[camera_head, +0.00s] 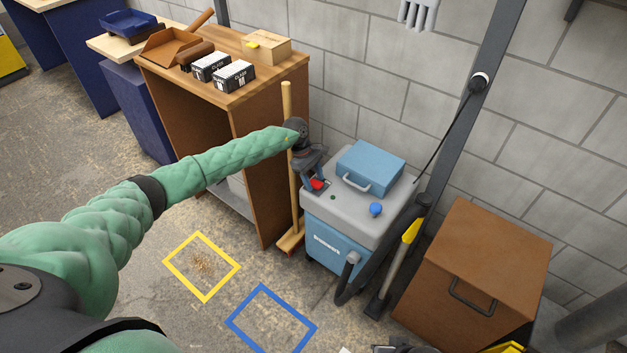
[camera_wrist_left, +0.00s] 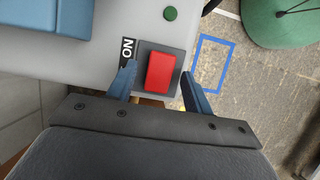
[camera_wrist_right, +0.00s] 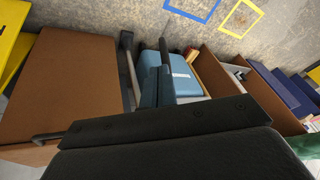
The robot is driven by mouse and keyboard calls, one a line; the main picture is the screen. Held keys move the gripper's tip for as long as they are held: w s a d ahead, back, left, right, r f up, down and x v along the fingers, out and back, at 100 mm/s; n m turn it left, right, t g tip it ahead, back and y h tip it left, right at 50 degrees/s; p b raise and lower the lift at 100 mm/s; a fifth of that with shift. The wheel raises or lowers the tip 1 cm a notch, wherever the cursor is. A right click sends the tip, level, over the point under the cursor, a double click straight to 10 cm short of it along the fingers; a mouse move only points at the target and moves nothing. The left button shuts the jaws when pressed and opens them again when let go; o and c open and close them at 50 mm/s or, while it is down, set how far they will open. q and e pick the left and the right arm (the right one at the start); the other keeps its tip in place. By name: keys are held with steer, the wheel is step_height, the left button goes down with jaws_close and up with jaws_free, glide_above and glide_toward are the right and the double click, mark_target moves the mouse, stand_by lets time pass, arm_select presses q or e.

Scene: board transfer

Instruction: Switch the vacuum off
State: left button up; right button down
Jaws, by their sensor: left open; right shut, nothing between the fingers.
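The vacuum (camera_head: 335,247) is a blue box with a grey top, standing against the wall. Its red rocker switch (camera_wrist_left: 160,71) sits on a dark plate beside an "ON" label (camera_wrist_left: 128,50); the red also shows in the head view (camera_head: 317,184). A round green light or button (camera_wrist_left: 170,13) is near it. My left gripper (camera_head: 313,182) is above the switch, pointing down. In the left wrist view its open fingers (camera_wrist_left: 158,77) lie on either side of the switch; contact cannot be told. My right gripper (camera_wrist_right: 158,78) is shut and empty, away from the switch.
A blue lidded box (camera_head: 370,168) and a blue knob (camera_head: 376,210) are on the vacuum's top. A broom (camera_head: 292,215) stands left of it, beside a wooden cabinet (camera_head: 250,110). A brown box (camera_head: 480,265) stands right. Yellow (camera_head: 183,278) and blue (camera_head: 245,338) floor outlines lie in front.

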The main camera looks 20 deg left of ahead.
mark_target(316, 183)
arm_select(q)
steer(key=r, duration=0.2)
steer(key=d+r+b, duration=0.1)
steer(key=shift+s+r, duration=0.15)
steer(key=shift+r, duration=0.25)
steer(key=s+d+r+b, duration=0.2)
steer(key=d+r, duration=0.4)
steer(key=d, duration=0.4)
steer(key=shift+s+r, duration=0.2)
steer(key=shift+s, duration=0.1)
arm_select(e)
step_height(316, 183, down, 11)
steer(key=w+a+t, duration=0.1)
steer(key=a, duration=0.1)
steer(key=shift+w+a+y, duration=0.2)
steer(key=shift+w+y, duration=0.1)
steer(key=shift+w, duration=0.05)
arm_select(q)
steer(key=shift+d, duration=0.15)
